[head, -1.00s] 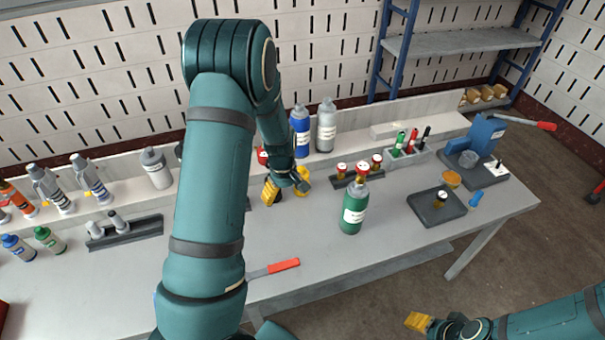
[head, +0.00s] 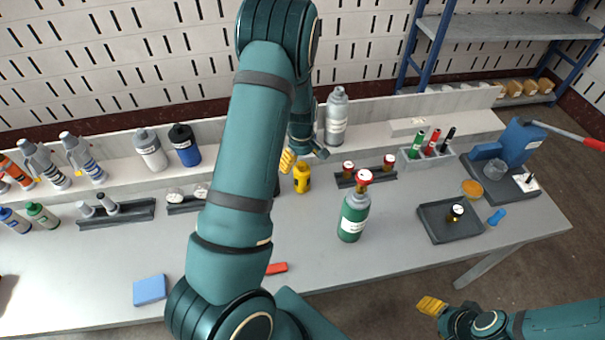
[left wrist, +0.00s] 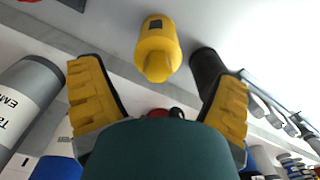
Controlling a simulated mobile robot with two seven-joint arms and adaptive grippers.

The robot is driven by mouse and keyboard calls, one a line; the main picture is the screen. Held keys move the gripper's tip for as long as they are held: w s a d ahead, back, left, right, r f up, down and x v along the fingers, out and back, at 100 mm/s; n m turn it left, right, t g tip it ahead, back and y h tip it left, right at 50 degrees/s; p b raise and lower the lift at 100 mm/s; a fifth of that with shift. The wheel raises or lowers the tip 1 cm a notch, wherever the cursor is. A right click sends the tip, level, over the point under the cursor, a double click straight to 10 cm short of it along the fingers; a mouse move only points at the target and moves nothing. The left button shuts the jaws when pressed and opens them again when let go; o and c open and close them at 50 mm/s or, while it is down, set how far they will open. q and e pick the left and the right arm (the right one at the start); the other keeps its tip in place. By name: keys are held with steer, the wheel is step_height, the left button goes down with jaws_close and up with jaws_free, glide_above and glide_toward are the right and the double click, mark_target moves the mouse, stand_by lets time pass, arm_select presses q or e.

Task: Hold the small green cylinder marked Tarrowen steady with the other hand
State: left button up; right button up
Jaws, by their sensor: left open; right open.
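A green cylinder (head: 353,214) with a red top and a white label stands upright on the bench in the head view; its label is too small to read. My left gripper (head: 289,160) is behind and left of it, apart from it, near a small yellow object (head: 302,178). In the left wrist view, my left gripper (left wrist: 160,100) is open and empty, with the yellow object (left wrist: 157,48) beyond the fingers. My right gripper (head: 432,307) is at the lower right, off the bench's front edge, away from the cylinder, open with nothing seen in it.
A grey cylinder (head: 336,118) stands on the back ledge. Behind the green cylinder is a dark rack (head: 368,179) with red-topped pieces. A dark tray (head: 436,232) lies to the right. A red-handled tool (head: 277,268) and blue block (head: 150,290) lie in front.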

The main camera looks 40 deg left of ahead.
mark_target(302, 175)
arm_select(q)
steer(key=shift+w+f+b, duration=0.1)
steer(key=shift+f+b, duration=0.3)
steer(key=shift+f, duration=3)
steer(key=shift+r, duration=0.1)
steer(key=c, duration=1.3)
